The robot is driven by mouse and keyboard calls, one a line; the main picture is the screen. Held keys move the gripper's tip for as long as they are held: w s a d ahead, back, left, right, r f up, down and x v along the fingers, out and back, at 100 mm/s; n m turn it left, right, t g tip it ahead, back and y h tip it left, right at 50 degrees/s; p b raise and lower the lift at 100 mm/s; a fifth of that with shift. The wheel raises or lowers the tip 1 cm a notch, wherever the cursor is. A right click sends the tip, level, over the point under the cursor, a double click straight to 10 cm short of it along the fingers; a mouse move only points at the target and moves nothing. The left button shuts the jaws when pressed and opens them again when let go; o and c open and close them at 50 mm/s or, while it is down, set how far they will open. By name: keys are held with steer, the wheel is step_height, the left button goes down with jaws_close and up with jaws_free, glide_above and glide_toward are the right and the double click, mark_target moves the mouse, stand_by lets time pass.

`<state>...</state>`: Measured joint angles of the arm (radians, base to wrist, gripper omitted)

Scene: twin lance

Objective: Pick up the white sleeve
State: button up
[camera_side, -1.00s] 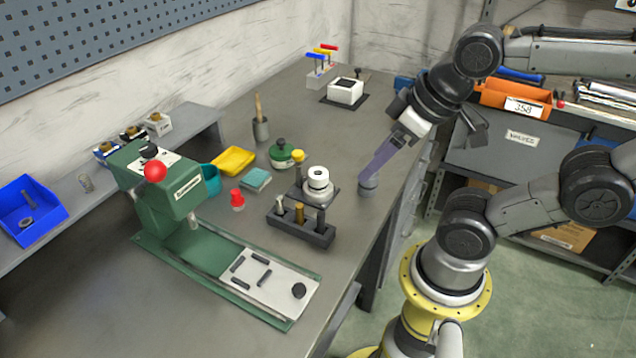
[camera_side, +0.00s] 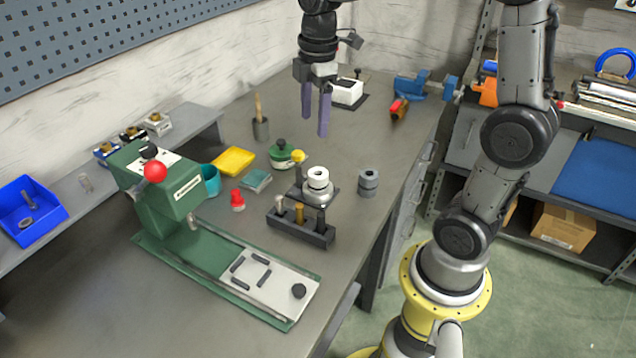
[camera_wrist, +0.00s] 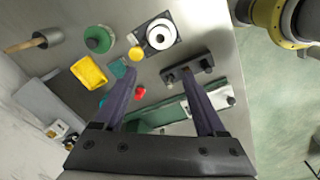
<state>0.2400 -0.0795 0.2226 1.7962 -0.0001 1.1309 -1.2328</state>
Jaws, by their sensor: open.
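The white sleeve (camera_side: 318,178) is a short white ring with a dark hole. It sits upright on top of a grey round base on a dark plate, behind the black rack. In the wrist view the white sleeve (camera_wrist: 159,35) shows from above, near the top middle. My gripper (camera_side: 315,125) is open and empty, with two purple fingers pointing down. It is above the bench, behind the sleeve and apart from it. In the wrist view the fingers of my gripper (camera_wrist: 165,85) reach up from below, and the sleeve lies beyond their tips.
A black rack (camera_side: 300,234) with small posts stands just in front of the sleeve. A grey cylinder (camera_side: 368,184) stands to its right. The green press (camera_side: 168,190) is at left, with a yellow tray (camera_side: 233,161) behind. A blue vise (camera_side: 425,86) is at the back right.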

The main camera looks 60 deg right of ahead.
step_height(320, 180, down, 4)
steer(key=d+r, duration=0.1)
steer(key=d, duration=0.1)
glide_above(317, 173)
steer(key=a, duration=0.1)
steer(key=shift+m+g, duration=0.3)
steer(key=shift+g, duration=0.1)
steer(key=f, duration=0.7)
steer(key=shift+s+f, duration=0.15)
steer(key=shift+s, duration=0.15)
steer(key=shift+f, duration=3.1)
jaws_close()
steer(key=shift+r, duration=0.15)
